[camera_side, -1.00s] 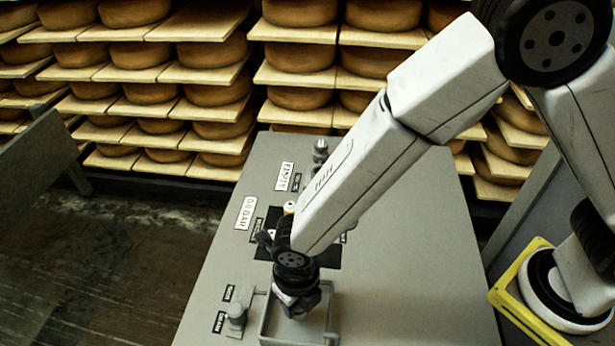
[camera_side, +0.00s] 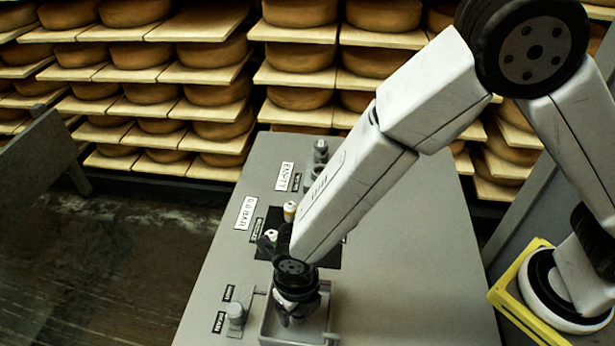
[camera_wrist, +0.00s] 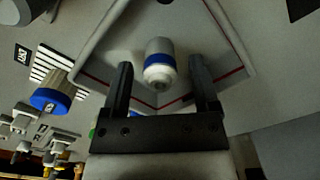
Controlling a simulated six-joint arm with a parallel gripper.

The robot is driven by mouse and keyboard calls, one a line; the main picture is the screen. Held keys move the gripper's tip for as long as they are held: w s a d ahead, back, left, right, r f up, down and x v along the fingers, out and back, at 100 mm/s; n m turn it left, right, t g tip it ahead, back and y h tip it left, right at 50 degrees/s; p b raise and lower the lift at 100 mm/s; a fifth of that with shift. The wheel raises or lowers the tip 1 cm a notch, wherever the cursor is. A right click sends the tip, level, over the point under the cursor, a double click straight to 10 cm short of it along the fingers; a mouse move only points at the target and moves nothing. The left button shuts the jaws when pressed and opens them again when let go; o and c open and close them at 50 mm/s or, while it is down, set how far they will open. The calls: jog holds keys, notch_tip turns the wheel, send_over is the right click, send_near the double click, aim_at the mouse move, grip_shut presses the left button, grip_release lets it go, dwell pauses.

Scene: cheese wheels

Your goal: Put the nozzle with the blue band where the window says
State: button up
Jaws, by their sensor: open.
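The nozzle with the blue band (camera_wrist: 160,58) shows in the wrist view as a pale, short cylinder inside a grey tray (camera_wrist: 105,60) with a thin red line along its walls. My gripper (camera_wrist: 161,66) is open, with one dark finger on each side of the nozzle; there are gaps at both sides. In the side view my gripper (camera_side: 290,318) is low over the tray (camera_side: 329,300), and I cannot make out the nozzle there. Two white windows stand on the panel, one reading "EMPTY" (camera_side: 286,176), the other apparently "00 BAR" (camera_side: 245,213).
A pale nozzle with a yellowish band (camera_side: 290,211) stands by a black patch (camera_side: 273,222) behind my gripper. A grey knob (camera_side: 236,314) is left of the tray, and grey fittings (camera_side: 320,151) are at the far edge. The panel's right side (camera_side: 420,250) is clear.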

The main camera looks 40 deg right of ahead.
notch_tip(320, 180, up, 12)
jog(key=shift+r, duration=0.15)
dwell(0.8)
dwell(0.5)
jog(key=d+n+t, duration=0.2)
jog(key=d+n, duration=2.7)
jog(key=n, duration=0.5)
jog(key=shift+r+t, duration=0.3)
jog(key=shift+r, duration=0.05)
jog(key=shift+w, duration=0.1)
